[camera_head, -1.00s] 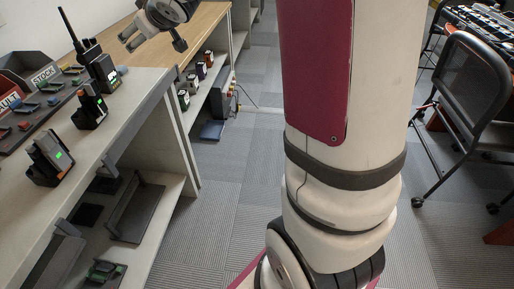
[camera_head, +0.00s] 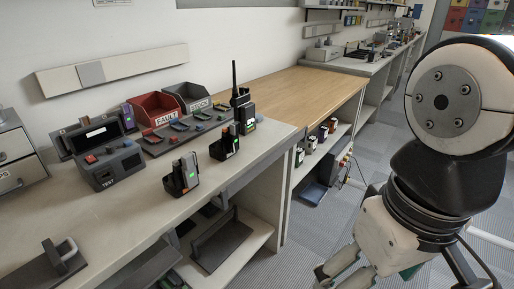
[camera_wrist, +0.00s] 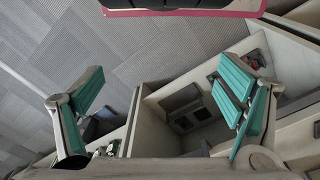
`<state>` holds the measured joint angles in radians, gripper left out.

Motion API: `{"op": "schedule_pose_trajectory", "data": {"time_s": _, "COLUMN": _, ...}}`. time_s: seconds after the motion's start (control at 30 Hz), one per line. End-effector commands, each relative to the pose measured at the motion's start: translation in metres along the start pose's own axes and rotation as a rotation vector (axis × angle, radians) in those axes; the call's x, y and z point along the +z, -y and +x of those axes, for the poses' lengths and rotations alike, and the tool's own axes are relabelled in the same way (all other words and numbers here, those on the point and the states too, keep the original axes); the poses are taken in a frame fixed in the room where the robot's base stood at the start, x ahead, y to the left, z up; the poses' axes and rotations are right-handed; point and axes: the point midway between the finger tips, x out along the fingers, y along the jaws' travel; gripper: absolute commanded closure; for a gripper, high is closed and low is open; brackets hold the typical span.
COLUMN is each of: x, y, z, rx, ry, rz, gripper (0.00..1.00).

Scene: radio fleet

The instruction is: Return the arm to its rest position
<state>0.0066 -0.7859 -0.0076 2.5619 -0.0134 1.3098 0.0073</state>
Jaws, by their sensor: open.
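My gripper (camera_head: 343,274) shows at the lower right of the head view, in front of the bench's shelves and partly cut off by the frame's bottom edge. In the wrist view my gripper (camera_wrist: 160,98) has its two teal-padded fingers spread wide apart, with nothing between them. The gap looks down on the floor and an open shelf. My arm fills the right side of the head view, bent above the gripper. The gripper touches nothing that I can see.
A grey bench (camera_head: 130,215) holds radios in chargers (camera_head: 182,177), a test unit (camera_head: 113,163), a red FAULT bin (camera_head: 155,108) and a dark STOCK bin (camera_head: 187,96). A wooden-topped bench (camera_head: 300,88) continues behind. Carpeted floor (camera_head: 378,140) is clear beside it.

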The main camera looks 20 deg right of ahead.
Motion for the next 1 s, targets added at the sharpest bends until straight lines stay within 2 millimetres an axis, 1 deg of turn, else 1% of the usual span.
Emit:
{"op": "schedule_pose_trajectory", "data": {"time_s": 0.67, "x": -0.001, "y": -0.001, "z": 0.0, "rx": 0.003, "ry": -0.002, "rz": 0.001, "gripper": 0.13}}
{"op": "schedule_pose_trajectory", "data": {"time_s": 1.0, "x": -0.009, "y": -0.001, "z": -0.053, "rx": 0.001, "ry": -0.069, "rz": -0.003, "gripper": 0.13}}
